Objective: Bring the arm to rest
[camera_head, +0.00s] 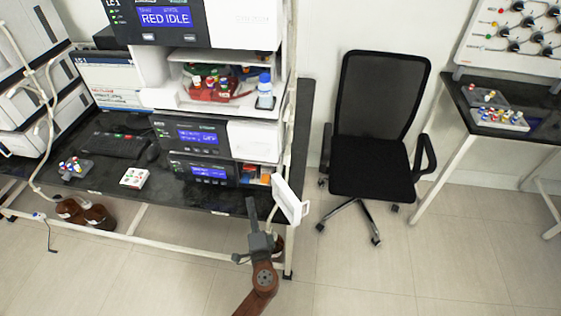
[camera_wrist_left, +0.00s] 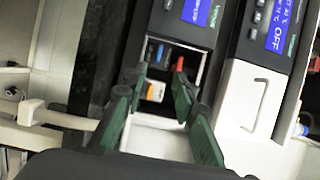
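My left arm comes in at the bottom of the head view, and its left gripper (camera_head: 252,208) points up at the right end of the lab bench (camera_head: 110,186). In the left wrist view the green fingers of the left gripper (camera_wrist_left: 158,83) stand apart, with nothing visibly held between them. Beyond them is an open compartment (camera_wrist_left: 168,72) with small coloured items. A white panel (camera_head: 290,199) stands out at the bench's right end, close to the gripper. I cannot tell whether they touch. My right gripper is in neither view.
Stacked column instruments (camera_head: 204,136) stand on the bench. A small white tray (camera_head: 134,178) sits near its front edge, and brown bottles (camera_head: 99,217) stand below. A black chair (camera_head: 371,165) stands right of the bench. Open floor (camera_head: 350,265) lies in front.

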